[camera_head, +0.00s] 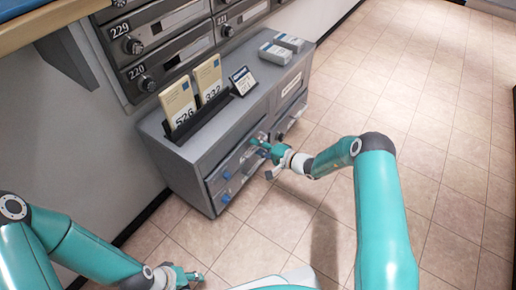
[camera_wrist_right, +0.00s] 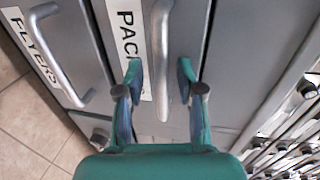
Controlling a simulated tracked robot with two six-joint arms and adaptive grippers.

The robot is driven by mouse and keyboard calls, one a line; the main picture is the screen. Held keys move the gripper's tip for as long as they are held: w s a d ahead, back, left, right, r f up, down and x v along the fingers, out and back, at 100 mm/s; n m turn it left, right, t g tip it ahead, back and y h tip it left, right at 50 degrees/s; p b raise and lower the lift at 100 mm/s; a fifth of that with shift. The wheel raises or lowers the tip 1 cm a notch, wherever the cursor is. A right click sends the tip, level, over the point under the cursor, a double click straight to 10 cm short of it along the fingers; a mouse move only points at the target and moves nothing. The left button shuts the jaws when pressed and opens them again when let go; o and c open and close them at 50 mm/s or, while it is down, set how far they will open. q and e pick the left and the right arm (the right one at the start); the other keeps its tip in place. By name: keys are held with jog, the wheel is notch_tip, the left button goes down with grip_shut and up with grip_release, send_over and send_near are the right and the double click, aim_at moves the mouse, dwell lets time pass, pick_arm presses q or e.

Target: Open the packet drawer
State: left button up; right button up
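The packet drawer (camera_wrist_right: 220,70) is a grey front in the low cabinet. Its white label, read as "PACK", is partly hidden by my finger. Its silver bar handle (camera_wrist_right: 160,55) runs between the two fingers of my right gripper (camera_wrist_right: 159,75), with a visible gap on each side. In the head view my right gripper (camera_head: 265,160) is at the cabinet's front, open, and partly hides the drawer fronts there. The drawer looks shut. My left gripper (camera_head: 182,277) is low at the bottom left, away from the cabinet; its opening is unclear.
A drawer labelled "FLYERS" (camera_wrist_right: 50,50) with its own handle is beside it. The grey cabinet (camera_head: 160,150) carries a card holder, a small sign and two boxes (camera_head: 275,53). Numbered mailboxes (camera_head: 165,60) rise behind. The tiled floor (camera_head: 430,110) at right is clear.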

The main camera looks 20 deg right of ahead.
grip_shut()
pick_arm(q)
jog(key=shift+r, duration=0.1)
pick_arm(e)
jog(key=shift+s+d, duration=0.1)
jog(key=shift+s, duration=0.05)
